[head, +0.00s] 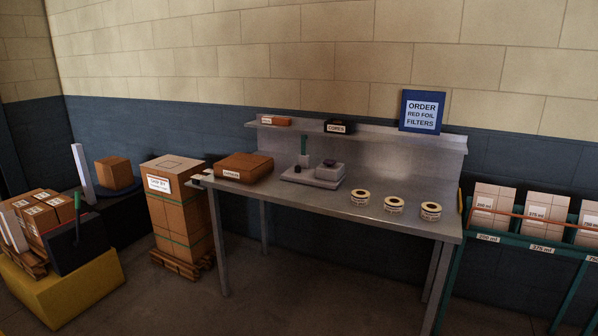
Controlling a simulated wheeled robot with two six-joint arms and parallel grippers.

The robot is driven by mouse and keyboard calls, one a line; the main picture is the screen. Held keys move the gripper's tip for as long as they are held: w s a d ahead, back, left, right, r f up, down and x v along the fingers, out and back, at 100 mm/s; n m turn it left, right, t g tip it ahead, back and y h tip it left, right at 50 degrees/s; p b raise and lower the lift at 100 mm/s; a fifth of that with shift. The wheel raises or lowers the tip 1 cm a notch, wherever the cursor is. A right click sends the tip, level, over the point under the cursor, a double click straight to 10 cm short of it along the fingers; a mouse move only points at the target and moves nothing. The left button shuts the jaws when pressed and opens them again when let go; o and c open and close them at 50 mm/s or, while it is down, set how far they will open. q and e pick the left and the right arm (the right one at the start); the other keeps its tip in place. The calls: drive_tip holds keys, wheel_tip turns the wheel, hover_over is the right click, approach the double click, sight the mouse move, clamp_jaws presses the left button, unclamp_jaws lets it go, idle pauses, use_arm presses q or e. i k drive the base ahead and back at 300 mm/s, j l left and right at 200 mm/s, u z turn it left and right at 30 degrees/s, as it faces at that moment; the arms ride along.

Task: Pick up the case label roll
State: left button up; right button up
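Three label rolls stand in a row on the right part of the metal table (310,202): a left roll (360,196), a middle roll (394,205) and a right roll (431,211). Each is cream with a dark centre and a printed band on its front. The print is too small to read, so I cannot tell which one is the case label roll. They stand apart from each other. Neither of my grippers is in view.
A grey device (318,172) and a brown box (244,167) stand left of the rolls. A shelf (375,136) runs behind, with a blue sign (422,111). A green rack (500,236) of cartons is at right. A carton stack (178,207) stands left. Floor in front is clear.

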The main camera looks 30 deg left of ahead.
sight(360, 197)
drive_tip(key=i+l+u, duration=0.15)
drive_tip(key=i, duration=0.45)
drive_tip(key=i+l+u, duration=0.15)
drive_tip(key=i+l, duration=0.3)
drive_tip(key=i, duration=0.15)
drive_tip(key=i+l+u, duration=0.15)
drive_tip(key=i+l, duration=0.25)
drive_tip(key=i, duration=0.15)
